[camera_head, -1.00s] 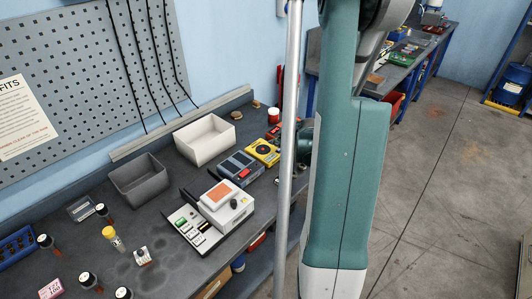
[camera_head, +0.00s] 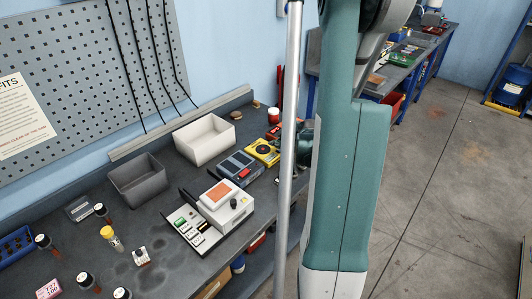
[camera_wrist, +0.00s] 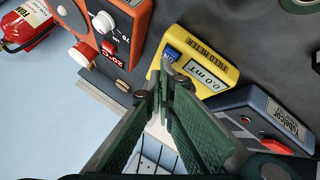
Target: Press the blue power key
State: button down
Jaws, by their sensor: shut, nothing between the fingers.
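The yellow field meter (camera_wrist: 198,68) lies on the bench in the wrist view, its display reading 0.0 mT. Its blue power key (camera_wrist: 173,54), marked ON, is at the meter's left end. My gripper (camera_wrist: 167,70) is shut and empty, its fingertips at the edge of the meter just below the blue key in the picture. I cannot tell whether they touch it. In the head view a yellow instrument (camera_head: 263,151) sits near the back of the bench. Part of my gripper's dark end shows to its right, mostly hidden by the pole and arm.
An orange instrument (camera_wrist: 112,28) with knobs is left of the meter, and a blue-grey meter (camera_wrist: 265,118) is to its right. A red extinguisher-like object (camera_wrist: 28,22) lies at upper left. A white bin (camera_head: 205,140) and grey bin (camera_head: 138,181) stand on the bench.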

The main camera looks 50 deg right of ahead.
jog(key=shift+f, duration=0.25)
dwell(0.3)
jog(key=shift+r, duration=0.75)
jog(key=shift+r, duration=0.1)
jog(key=shift+r+p, duration=1.4)
jog(key=shift+r, duration=1.5)
